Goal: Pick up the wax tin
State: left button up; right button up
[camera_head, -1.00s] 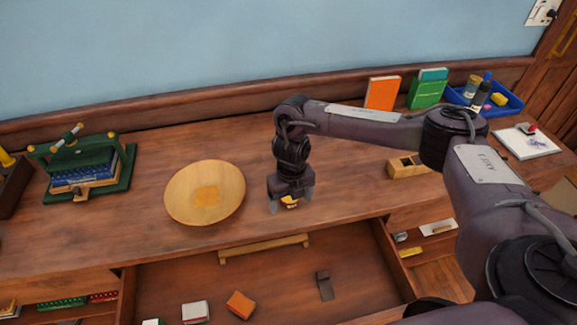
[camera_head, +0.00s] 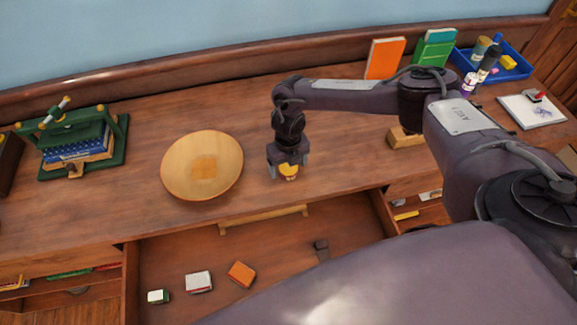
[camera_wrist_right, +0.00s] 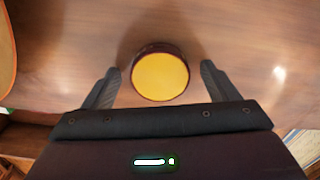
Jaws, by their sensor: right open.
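The wax tin (camera_wrist_right: 160,77) is a small round tin with a yellow lid and a dark reddish side. It stands on the wooden desk top, and in the head view it (camera_head: 289,170) shows partly beneath my right gripper. My right gripper (camera_head: 288,175) points down over the tin and is open. In the right wrist view its fingers (camera_wrist_right: 160,85) stand to the left and right of the tin, with a gap on both sides. The tin sits slightly beyond the fingertips in that view. My left gripper is out of view.
A round wooden plate (camera_head: 180,168) lies left of the gripper. An open drawer (camera_head: 160,255) below holds small boxes. A green book press (camera_head: 50,160) stands far left. A wooden block (camera_head: 404,138), books (camera_head: 385,58) and a blue tray (camera_head: 516,70) are on the right.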

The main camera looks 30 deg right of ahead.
jog(key=shift+f, duration=0.15)
jog(key=c, duration=1.2)
jog(key=shift+o, duration=0.2)
